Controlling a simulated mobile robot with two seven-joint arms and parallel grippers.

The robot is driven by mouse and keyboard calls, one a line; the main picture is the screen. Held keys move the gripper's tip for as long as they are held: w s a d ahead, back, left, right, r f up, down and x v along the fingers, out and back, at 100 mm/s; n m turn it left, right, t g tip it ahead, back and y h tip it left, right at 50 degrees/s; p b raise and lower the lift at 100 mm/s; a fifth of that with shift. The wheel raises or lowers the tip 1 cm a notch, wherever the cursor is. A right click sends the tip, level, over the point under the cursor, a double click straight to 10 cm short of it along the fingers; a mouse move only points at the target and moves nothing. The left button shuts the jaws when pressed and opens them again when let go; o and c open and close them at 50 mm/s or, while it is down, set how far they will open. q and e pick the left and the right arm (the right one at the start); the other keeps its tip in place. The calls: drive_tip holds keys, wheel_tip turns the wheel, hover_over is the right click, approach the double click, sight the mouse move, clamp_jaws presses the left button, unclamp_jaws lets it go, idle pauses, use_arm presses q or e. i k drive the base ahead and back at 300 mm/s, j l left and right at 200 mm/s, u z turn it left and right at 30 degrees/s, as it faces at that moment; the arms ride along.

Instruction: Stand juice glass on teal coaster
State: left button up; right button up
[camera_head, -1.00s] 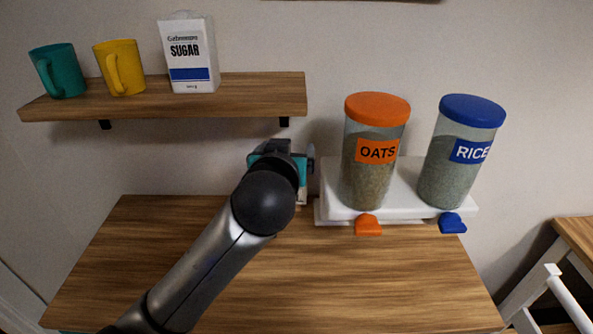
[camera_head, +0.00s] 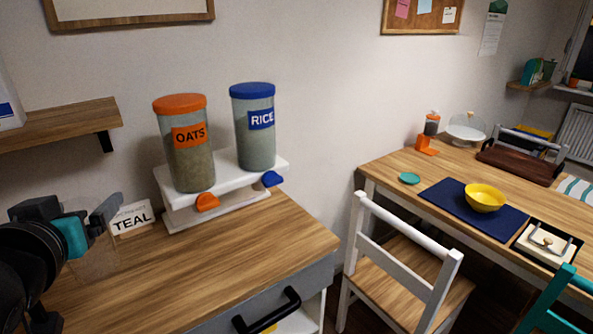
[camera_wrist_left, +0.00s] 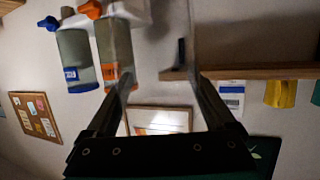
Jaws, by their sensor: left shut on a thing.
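My left gripper (camera_head: 92,228) is at the left edge of the head view, above the wooden cabinet top. It is shut on a clear, hard-to-see juice glass (camera_head: 97,258), whose faint outline shows below and beside the fingers. In the left wrist view the fingers (camera_wrist_left: 162,80) stand apart with the see-through glass between them. The small round teal coaster (camera_head: 409,178) lies bare on the dining table, far to the right of the gripper. My right gripper is not in view.
A white chair (camera_head: 405,255) stands before the dining table. Near the coaster are a navy mat (camera_head: 450,207), yellow bowl (camera_head: 484,198) and orange dispenser (camera_head: 428,135).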

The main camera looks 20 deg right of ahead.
sight(406, 179)
drive_tip(key=k+z, duration=0.15)
drive_tip(key=z, duration=0.9)
drive_tip(key=i+z, duration=0.1)
drive_tip(key=z, duration=1.35)
drive_tip(key=i+j+z, duration=0.15)
drive_tip(key=i+j, duration=1.25)
drive_tip(key=j, duration=0.15)
